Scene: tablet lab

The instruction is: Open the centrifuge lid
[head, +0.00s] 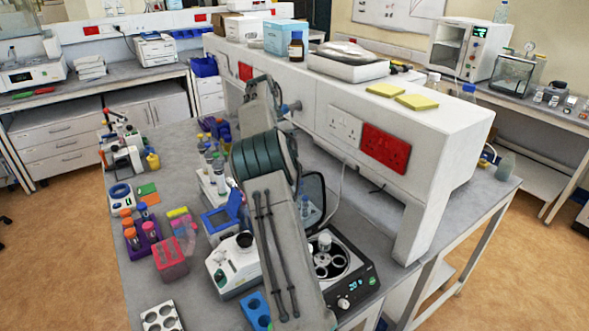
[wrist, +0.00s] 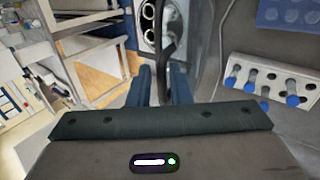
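The centrifuge (head: 356,287) is a dark box with a lit front display, partly hidden behind my arm in the head view. Its rotor bowl (head: 328,263) is uncovered, and rotor wells also show in the wrist view (wrist: 148,14). Its dark see-through lid (head: 314,192) stands raised at the back, partly hidden by my arm. In the wrist view my gripper (wrist: 162,88) has its two blue fingers close together on either side of a dark bar (wrist: 168,48), which looks like the lid's edge or handle. The head view hides the fingertips.
A white tube rack (wrist: 265,83) with blue-capped tubes stands right of my gripper in the wrist view. A white bench shelf (head: 400,120) rises behind the centrifuge. A small white device (head: 225,268) and a pink rack (head: 170,258) crowd the bench to the left.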

